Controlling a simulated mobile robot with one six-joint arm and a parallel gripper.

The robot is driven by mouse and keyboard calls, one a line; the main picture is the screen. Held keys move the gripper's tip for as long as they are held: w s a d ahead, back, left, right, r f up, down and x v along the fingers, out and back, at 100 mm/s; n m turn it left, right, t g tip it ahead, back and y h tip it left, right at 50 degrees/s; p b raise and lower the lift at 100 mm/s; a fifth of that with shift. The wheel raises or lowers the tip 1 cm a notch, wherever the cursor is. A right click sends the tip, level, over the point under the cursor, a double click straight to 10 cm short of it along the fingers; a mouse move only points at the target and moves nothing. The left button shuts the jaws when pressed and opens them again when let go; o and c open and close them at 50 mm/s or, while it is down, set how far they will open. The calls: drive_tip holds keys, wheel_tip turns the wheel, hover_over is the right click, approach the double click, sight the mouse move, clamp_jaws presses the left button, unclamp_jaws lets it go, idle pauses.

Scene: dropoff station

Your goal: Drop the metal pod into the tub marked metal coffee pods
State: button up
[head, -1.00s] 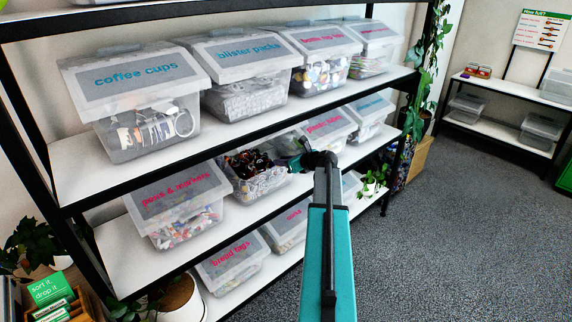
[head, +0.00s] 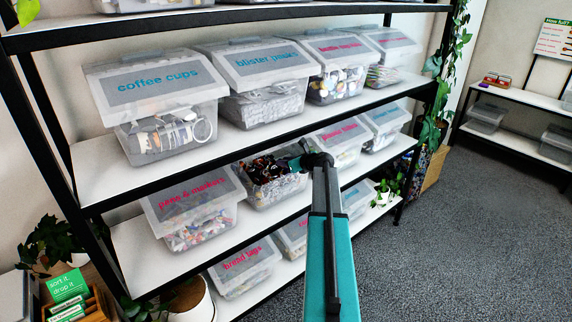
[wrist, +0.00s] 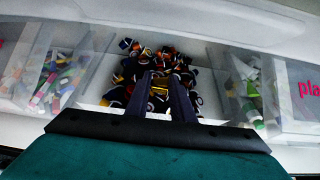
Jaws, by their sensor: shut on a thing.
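My gripper (wrist: 160,76) is shut on a small gold metal pod (wrist: 159,88), which shows between its two dark fingers in the wrist view. In the head view my gripper (head: 303,160) is small at the end of the arm, and the pod cannot be made out there. An uncovered clear tub (head: 275,197) on the middle shelf holds many dark and coloured pods. In the wrist view the fingers are over this tub (wrist: 212,104), with the pods below and beyond them. Its label cannot be read in either view.
Lidded tubs flank it: the pens and markers tub (head: 190,205) on the left and a pink-labelled tub (head: 340,145) on the right. The upper shelf (head: 240,140), with the coffee cups tub (head: 155,95) and blister packs tub (head: 262,85), is close above. The carpet (head: 460,240) is clear at the right.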

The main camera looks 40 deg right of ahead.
drive_tip(key=shift+w, duration=0.1)
drive_tip(key=o, duration=1.1)
drive_tip(key=b+v, duration=0.4)
drive_tip(key=v, duration=0.9)
drive_tip(key=shift+s+a+r, duration=0.1)
drive_tip(key=shift+s+r, duration=0.05)
drive_tip(key=shift+s, duration=0.2)
idle(0.5)
